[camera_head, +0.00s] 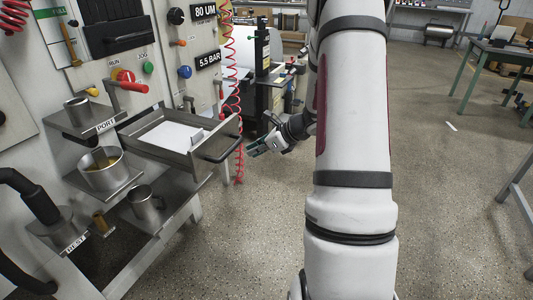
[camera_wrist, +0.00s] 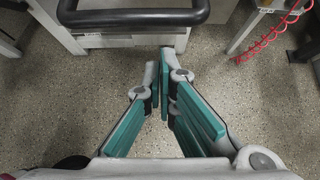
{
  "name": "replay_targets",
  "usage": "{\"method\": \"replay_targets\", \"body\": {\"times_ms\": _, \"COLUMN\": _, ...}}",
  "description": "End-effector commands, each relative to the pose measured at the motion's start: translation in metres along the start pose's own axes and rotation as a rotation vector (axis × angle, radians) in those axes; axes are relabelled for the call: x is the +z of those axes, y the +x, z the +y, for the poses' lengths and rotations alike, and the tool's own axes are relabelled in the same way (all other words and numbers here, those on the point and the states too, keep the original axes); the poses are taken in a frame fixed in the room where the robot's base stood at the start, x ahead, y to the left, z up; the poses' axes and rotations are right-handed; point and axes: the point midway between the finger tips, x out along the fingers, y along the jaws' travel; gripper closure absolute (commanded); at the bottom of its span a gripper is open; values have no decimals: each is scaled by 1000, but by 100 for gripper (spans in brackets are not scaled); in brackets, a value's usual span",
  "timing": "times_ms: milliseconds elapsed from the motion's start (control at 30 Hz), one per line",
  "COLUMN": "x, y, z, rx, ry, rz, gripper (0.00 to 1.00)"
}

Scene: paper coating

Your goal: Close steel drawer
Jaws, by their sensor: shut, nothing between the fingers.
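The steel drawer (camera_head: 165,153) is pulled out from the machine front at the left, with a white sheet (camera_head: 170,135) lying in it. Its black bar handle (camera_head: 222,148) is on the end facing my arm. The handle also crosses the top of the wrist view (camera_wrist: 130,17). My gripper (camera_head: 252,149) is just right of the handle, apart from it. In the wrist view the teal fingers (camera_wrist: 165,62) are drawn together with nothing between them, below the handle in the picture.
A steel pot (camera_head: 103,170) and a steel mug (camera_head: 146,203) sit on shelves below and left of the drawer. A red coiled hose (camera_head: 238,110) hangs behind the handle. Open floor (camera_head: 240,230) lies in front. A green-framed table (camera_head: 495,60) stands far right.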

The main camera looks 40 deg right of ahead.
Motion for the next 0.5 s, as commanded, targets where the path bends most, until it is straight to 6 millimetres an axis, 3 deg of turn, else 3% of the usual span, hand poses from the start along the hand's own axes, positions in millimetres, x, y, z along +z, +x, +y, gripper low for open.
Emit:
{"method": "replay_targets", "body": {"times_ms": 200, "x": 14, "y": 11, "z": 0, "rx": 0, "ry": 1, "rz": 0, "gripper": 100}}
{"method": "replay_targets", "body": {"times_ms": 500, "x": 16, "y": 12, "z": 0, "rx": 0, "ry": 1, "rz": 1, "gripper": 100}}
